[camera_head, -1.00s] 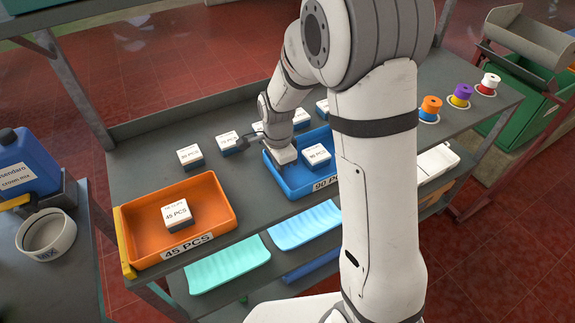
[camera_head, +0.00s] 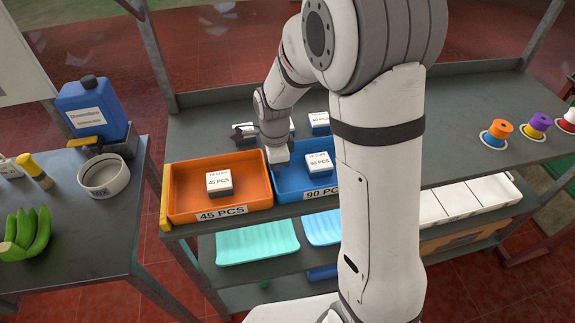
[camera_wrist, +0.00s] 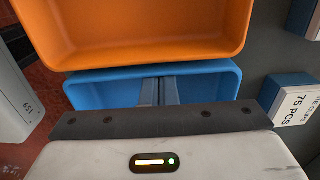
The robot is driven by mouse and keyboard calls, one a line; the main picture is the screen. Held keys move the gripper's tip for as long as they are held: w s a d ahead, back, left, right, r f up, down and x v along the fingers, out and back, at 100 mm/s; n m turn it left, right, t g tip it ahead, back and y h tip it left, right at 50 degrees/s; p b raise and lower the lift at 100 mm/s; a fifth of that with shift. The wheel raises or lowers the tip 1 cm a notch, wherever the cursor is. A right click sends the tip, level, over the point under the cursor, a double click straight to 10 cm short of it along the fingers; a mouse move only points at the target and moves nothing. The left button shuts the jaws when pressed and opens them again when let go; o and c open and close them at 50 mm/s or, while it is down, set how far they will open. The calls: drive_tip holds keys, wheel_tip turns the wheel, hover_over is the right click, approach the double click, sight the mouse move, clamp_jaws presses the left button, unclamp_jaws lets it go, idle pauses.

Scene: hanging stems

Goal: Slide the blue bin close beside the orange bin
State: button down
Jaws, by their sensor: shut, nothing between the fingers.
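The orange bin (camera_head: 187,183) sits at the left end of the grey shelf and holds a white box (camera_head: 218,182) labelled 45 PCS. The blue bin (camera_head: 290,184) stands right beside it, its left side against or almost against the orange bin's right side. The blue bin holds a 90 PCS box (camera_head: 319,164); its right part is hidden behind my arm. My gripper (camera_head: 280,166) is shut and empty, its fingertips down inside the blue bin near its left side. In the wrist view the shut fingers (camera_wrist: 160,90) reach into the blue bin (camera_wrist: 105,95), near the orange bin (camera_wrist: 140,60).
Several small boxes, one of them (camera_head: 319,121), stand behind the bins. Teal (camera_head: 257,241) and light blue trays lie below. A side table (camera_head: 80,240) at left holds a blue jug and bananas.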

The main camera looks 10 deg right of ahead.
sight(291, 172)
drive_tip(key=shift+s+d, duration=0.1)
drive_tip(key=shift+d, duration=0.25)
drive_tip(key=d, duration=0.2)
drive_tip(key=d+r, duration=0.1)
drive_tip(key=shift+w+d+r, duration=0.1)
drive_tip(key=shift+w+d, duration=0.15)
drive_tip(key=shift+w, duration=0.05)
wheel_tip(291, 172, up, 8)
drive_tip(key=s+d+r+n+t, duration=0.1)
drive_tip(key=s+d+r+n, duration=0.1)
drive_tip(key=s+n, duration=0.6)
drive_tip(key=s+d+r+n+t, duration=0.1)
drive_tip(key=s+d+r+n, duration=0.2)
drive_tip(key=s+n, duration=0.6)
drive_tip(key=shift+s+t+b, duration=0.4)
drive_tip(key=shift+s, duration=0.5)
drive_tip(key=shift+d, duration=0.1)
